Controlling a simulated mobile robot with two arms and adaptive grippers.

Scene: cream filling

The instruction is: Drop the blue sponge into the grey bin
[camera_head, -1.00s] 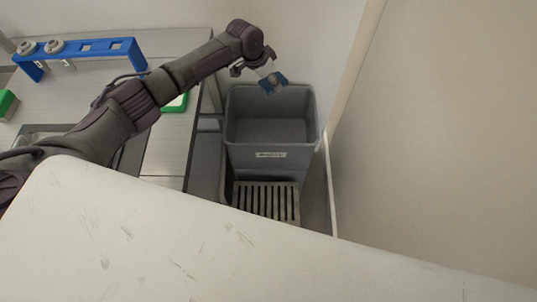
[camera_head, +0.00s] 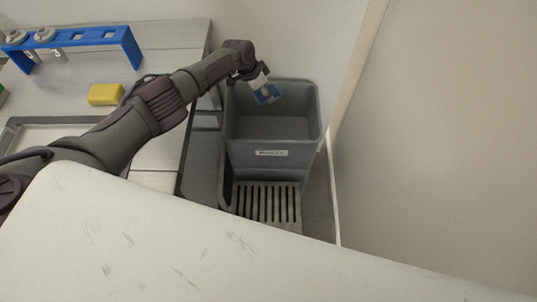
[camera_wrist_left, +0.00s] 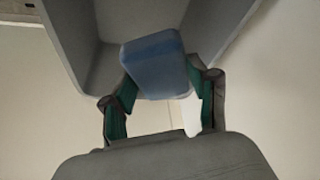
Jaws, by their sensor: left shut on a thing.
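The blue sponge (camera_head: 268,94) is held between the fingertips of my left gripper (camera_head: 262,85), over the back left part of the grey bin's opening. The grey bin (camera_head: 258,155) is a deep, open box with a small white label on its front. In the left wrist view the sponge (camera_wrist_left: 155,62) sits between the two green-padded fingers of my left gripper (camera_wrist_left: 163,90). The bin's wall (camera_wrist_left: 85,45) shows behind it. I cannot tell exactly how high the sponge is relative to the rim. My right gripper is not in view.
A yellow sponge (camera_head: 105,95) and a blue rack (camera_head: 75,37) are on the bench (camera_head: 180,45) at the left. A slatted grate (camera_head: 266,203) is in front of the bin. A wall rises right of the bin, and a white surface (camera_head: 180,250) fills the foreground.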

